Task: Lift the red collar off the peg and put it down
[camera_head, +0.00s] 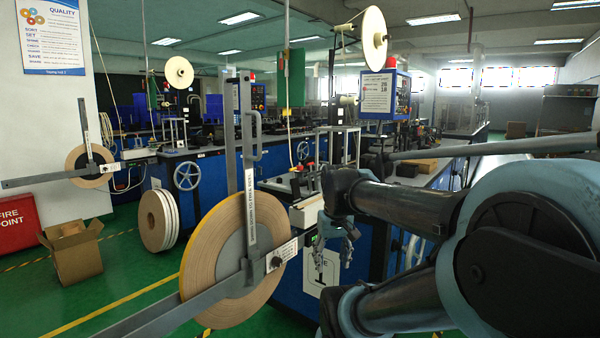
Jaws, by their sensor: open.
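I cannot make out a red collar on a peg in this view. A large tan tape reel (212,262) with a yellow edge hangs upright in the foreground. A grey upright bar (247,165) and a long grey arm (165,315) cross its face, with a small black knob (276,262) near its hub. My gripper (333,254) is open and appears empty, to the right of the reel and apart from it in the picture. Its fingers point down in front of a blue machine cabinet. My arm hides part of the area at right.
A second reel on a bar (90,160) is at far left, with thick rolls (158,220) behind the large reel. An open cardboard box (75,255) and a red box (22,222) stand at left. Blue machines line the back. Green floor shows at lower left.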

